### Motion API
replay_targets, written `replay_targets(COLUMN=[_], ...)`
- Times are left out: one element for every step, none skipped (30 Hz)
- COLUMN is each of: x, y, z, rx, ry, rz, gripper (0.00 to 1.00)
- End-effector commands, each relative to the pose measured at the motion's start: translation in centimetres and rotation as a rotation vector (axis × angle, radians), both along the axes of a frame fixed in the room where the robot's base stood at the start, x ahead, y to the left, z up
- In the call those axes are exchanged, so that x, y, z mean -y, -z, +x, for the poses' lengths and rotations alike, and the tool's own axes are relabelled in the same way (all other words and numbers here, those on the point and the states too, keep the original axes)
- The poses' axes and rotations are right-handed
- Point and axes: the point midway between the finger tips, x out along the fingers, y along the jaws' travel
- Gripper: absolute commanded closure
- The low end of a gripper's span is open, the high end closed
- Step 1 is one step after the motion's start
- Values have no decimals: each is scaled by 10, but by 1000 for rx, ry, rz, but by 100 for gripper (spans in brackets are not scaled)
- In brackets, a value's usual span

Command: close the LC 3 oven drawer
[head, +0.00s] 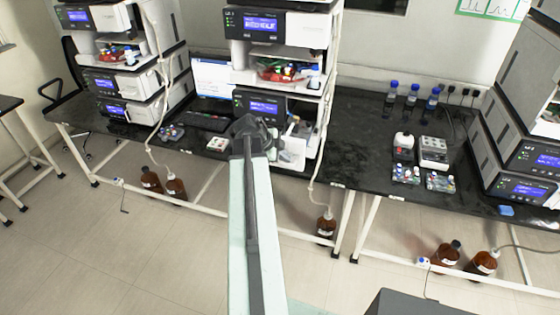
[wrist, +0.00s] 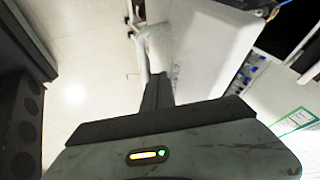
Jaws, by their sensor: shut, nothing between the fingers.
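The middle instrument stack (head: 262,52) has a label at its top left that looks like "LC" plus a number I cannot read for certain. Its lowest module (head: 262,107) has a lit blue display, with a white open section (head: 301,132) at its right. My arm hides part of this module, and I cannot tell how far any oven drawer stands out. My gripper (head: 250,126) is in front of the module. In the wrist view my gripper (wrist: 158,90) is shut and empty, close to a large white panel (wrist: 208,42); contact is unclear.
A left stack (head: 118,84) and a right stack (head: 530,150) flank the middle one. The dark bench (head: 365,135) holds blue-capped bottles (head: 412,97) and vial trays (head: 440,181). Brown bottles (head: 325,226) stand on the floor below. A tube hangs beside the middle stack.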

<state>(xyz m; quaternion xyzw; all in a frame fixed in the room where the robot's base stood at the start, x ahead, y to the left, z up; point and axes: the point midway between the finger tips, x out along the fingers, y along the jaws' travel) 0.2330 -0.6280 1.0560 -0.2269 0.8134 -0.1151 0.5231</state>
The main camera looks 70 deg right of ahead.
Motion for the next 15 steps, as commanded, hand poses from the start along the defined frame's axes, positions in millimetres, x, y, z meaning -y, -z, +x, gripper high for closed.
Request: replay_targets(x=[0, 0, 0, 0, 0, 0, -6, -4, -2, 0, 2, 5, 7, 11, 16], y=[0, 0, -1, -1, -1, -1, -1, -1, -1, -1, -1, -1, -1, -1, -1], z=[0, 0, 0, 0, 0, 0, 1, 1, 1, 1, 1, 1, 1, 2, 2], rx=[0, 0, 0, 0, 0, 1, 0, 0, 0, 0, 1, 1, 1, 1, 1], ry=[0, 0, 0, 0, 0, 0, -2, -2, -2, -2, 0, 0, 0, 0, 0], rz=[0, 0, 0, 0, 0, 0, 0, 0, 0, 0, 0, 0, 0, 0, 0], gripper=[100, 100, 100, 100, 100, 100, 100, 100, 100, 100, 100, 100, 100, 100, 100])
